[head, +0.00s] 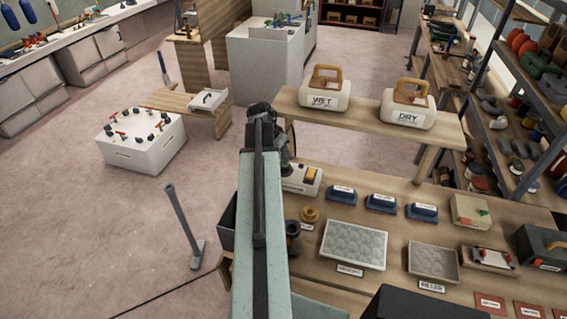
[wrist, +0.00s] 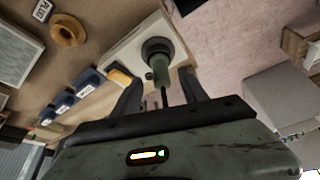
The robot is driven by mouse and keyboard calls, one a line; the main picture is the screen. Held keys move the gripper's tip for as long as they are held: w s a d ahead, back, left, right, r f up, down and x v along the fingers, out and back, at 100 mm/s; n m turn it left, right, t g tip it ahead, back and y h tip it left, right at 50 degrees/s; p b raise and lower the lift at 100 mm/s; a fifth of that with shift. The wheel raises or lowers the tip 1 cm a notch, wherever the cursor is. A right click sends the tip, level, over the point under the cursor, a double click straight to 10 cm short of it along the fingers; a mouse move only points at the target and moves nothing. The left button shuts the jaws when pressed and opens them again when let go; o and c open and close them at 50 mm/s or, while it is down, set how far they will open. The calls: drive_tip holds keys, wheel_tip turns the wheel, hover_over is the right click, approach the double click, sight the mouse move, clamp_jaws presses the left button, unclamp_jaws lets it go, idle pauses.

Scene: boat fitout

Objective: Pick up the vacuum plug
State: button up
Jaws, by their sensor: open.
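A plug-like part with a green stem and a round dark collar (wrist: 158,62) stands on a pale box (wrist: 122,46) in the wrist view; I take it for the vacuum plug. My gripper (wrist: 159,82) is open, its two dark fingers on either side of the green stem. I cannot tell whether they touch it. In the head view the pale box (head: 299,179), with its yellow switch, is on the bench beside my arm, which hides part of it. A brown ring (head: 310,214) lies nearby; in the wrist view a label reading PLUG (wrist: 43,9) is beside it.
The wooden bench (head: 370,187) carries blue blocks (head: 381,202), a bubbled tray (head: 354,246) and a filler tray (head: 433,262). A raised shelf behind holds the WET (head: 325,92) and DRY (head: 407,106) containers. Open floor lies to the left.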

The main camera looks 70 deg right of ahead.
sight(284, 161)
drive_tip(key=shift+s+d, duration=0.1)
drive_tip(key=shift+d, duration=0.35)
drive_tip(key=b+x, duration=0.5)
drive_tip(key=shift+f, duration=0.25)
drive_tip(key=shift+s+r, duration=0.1)
drive_tip(key=shift+r, duration=0.1)
clamp_jaws()
drive_tip(key=shift+r+p, duration=0.1)
drive_tip(key=shift+p, duration=0.2)
